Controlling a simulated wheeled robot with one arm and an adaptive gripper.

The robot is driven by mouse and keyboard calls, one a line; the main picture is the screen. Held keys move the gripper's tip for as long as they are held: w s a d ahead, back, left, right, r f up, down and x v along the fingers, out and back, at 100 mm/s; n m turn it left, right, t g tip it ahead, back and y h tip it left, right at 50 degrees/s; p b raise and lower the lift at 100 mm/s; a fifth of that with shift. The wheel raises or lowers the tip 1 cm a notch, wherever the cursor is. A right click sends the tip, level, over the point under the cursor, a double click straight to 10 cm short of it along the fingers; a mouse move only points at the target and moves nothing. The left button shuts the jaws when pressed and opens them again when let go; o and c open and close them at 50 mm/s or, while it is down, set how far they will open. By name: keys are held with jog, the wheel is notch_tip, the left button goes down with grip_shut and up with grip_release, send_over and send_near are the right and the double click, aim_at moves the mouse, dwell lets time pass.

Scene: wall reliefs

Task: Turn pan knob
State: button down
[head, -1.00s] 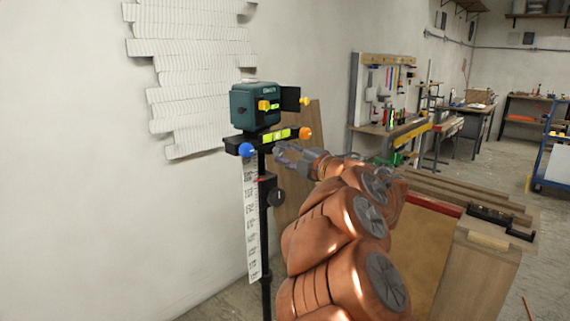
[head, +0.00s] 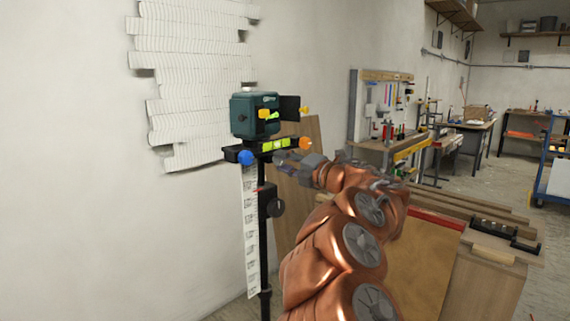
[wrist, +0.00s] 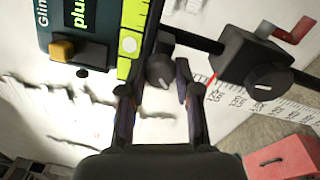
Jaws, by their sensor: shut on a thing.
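A teal laser box (head: 255,117) sits on a dark pan head with a yellow-green level vial (head: 281,145), on top of a black pole (head: 264,235). In the wrist view a small dark grey knob (wrist: 159,72) with a pale mark sits under the vial bar (wrist: 133,40), between my fingertips. My gripper (head: 283,161) reaches in from the right at the head's height and is shut on this knob. The gripper also shows in the wrist view (wrist: 155,82). In the head view the knob is hidden by my fingers.
A blue knob (head: 246,157) and an orange knob (head: 305,143) stick out at the bar's ends. A larger black knob (head: 276,208) sits on the pole beside a white scale strip (head: 251,225). The relief wall (head: 195,80) is close behind. A wooden bench (head: 480,250) stands right.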

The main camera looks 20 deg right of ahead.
jog(key=c, duration=0.8)
grip_release()
jog(key=v, duration=1.2)
